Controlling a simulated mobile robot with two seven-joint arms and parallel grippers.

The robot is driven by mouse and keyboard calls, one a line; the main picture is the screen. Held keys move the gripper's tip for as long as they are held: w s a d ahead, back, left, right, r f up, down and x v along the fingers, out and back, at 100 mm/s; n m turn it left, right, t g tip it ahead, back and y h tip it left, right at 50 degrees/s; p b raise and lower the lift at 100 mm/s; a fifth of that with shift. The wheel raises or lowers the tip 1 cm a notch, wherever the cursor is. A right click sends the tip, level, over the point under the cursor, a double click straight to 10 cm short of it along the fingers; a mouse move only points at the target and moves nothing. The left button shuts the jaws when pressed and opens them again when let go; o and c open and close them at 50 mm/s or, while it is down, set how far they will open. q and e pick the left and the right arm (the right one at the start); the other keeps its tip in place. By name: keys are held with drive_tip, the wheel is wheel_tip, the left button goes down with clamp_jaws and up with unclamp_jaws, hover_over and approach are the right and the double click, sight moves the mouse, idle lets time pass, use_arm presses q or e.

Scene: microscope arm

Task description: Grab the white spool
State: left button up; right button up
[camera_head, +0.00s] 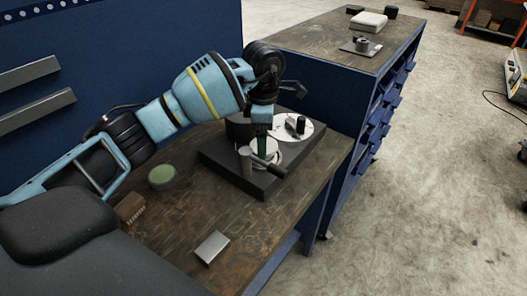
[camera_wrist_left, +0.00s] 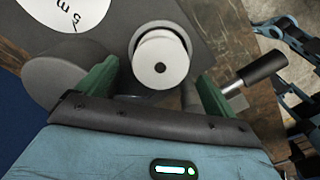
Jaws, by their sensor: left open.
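The white spool (camera_wrist_left: 160,62) is seen nearly from above in the left wrist view, a round white piece with a small dark hole. It sits on a dark block on the workbench; in the head view it shows partly (camera_head: 268,152) behind the gripper. My left gripper (camera_wrist_left: 157,88) is open, with its green fingers on either side of the spool's near side. The spool lies between and slightly beyond the fingers, and I see no clear contact. In the head view the gripper (camera_head: 263,148) points down over the block.
The dark block (camera_head: 222,160) also bears a white marked disc (camera_head: 307,129), a dark cylinder (camera_wrist_left: 54,82) and a dark-handled lever (camera_wrist_left: 262,68) close to the fingers. A green-topped round tin (camera_head: 162,176) and a metal plate (camera_head: 212,247) lie on the bench (camera_head: 180,222).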

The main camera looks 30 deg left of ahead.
use_arm(q)
wheel_tip(320, 180, down, 4)
drive_tip(key=shift+f, duration=0.1)
drive_tip(key=c, duration=1.1)
drive_tip(key=shift+r, duration=5)
